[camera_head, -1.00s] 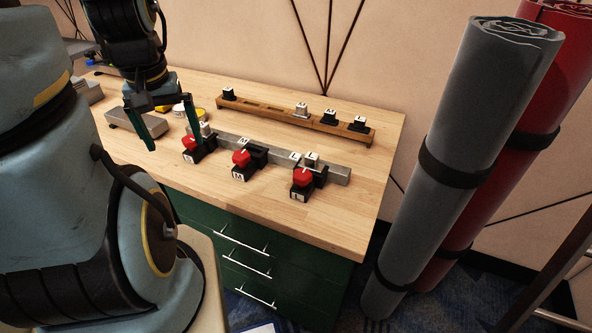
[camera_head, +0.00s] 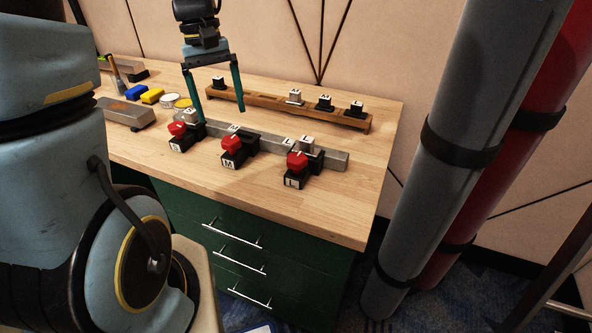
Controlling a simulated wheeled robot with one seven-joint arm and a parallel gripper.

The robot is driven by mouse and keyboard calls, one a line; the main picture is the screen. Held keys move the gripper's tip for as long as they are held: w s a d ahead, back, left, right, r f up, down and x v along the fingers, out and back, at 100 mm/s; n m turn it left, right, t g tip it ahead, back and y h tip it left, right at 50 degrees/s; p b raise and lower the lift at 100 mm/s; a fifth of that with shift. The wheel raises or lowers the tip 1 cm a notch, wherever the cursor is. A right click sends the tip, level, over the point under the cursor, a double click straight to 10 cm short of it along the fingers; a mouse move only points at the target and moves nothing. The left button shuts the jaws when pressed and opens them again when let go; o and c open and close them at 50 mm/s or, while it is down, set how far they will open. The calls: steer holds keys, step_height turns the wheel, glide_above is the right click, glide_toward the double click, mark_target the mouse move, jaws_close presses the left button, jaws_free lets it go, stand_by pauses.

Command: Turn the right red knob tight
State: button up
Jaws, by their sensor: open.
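Three red knobs sit on black clamps along a grey metal bar on the wooden bench. The right red knob (camera_head: 296,160) is on the clamp marked L (camera_head: 293,180). The middle red knob (camera_head: 231,144) is on the clamp marked M, and the left red knob (camera_head: 177,128) is on the clamp at the bar's left end. My gripper (camera_head: 222,117) is open and empty, pointing down over the bar, its fingers wide apart. It is up and to the left of the right knob, not touching it.
A wooden rack (camera_head: 336,117) with several black and white labelled blocks stands behind the bar (camera_head: 268,147). A grey block (camera_head: 126,113), yellow and blue items and round tins lie at left. Bare wood (camera_head: 340,205) lies in front.

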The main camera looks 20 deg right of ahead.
mark_target(297, 157)
steer(key=s+d+f+g+b, duration=0.1)
steer(key=d+f+g+b, duration=0.1)
steer(key=d, duration=0.5)
steer(key=d+f+g+b, duration=0.1)
steer(key=d+b, duration=0.2)
steer(key=d, duration=0.4)
steer(key=x, duration=1)
steer(key=shift+s+a+p, duration=0.1)
steer(key=shift+s+p, duration=0.15)
steer(key=shift+p, duration=0.15)
steer(key=c, duration=1.4)
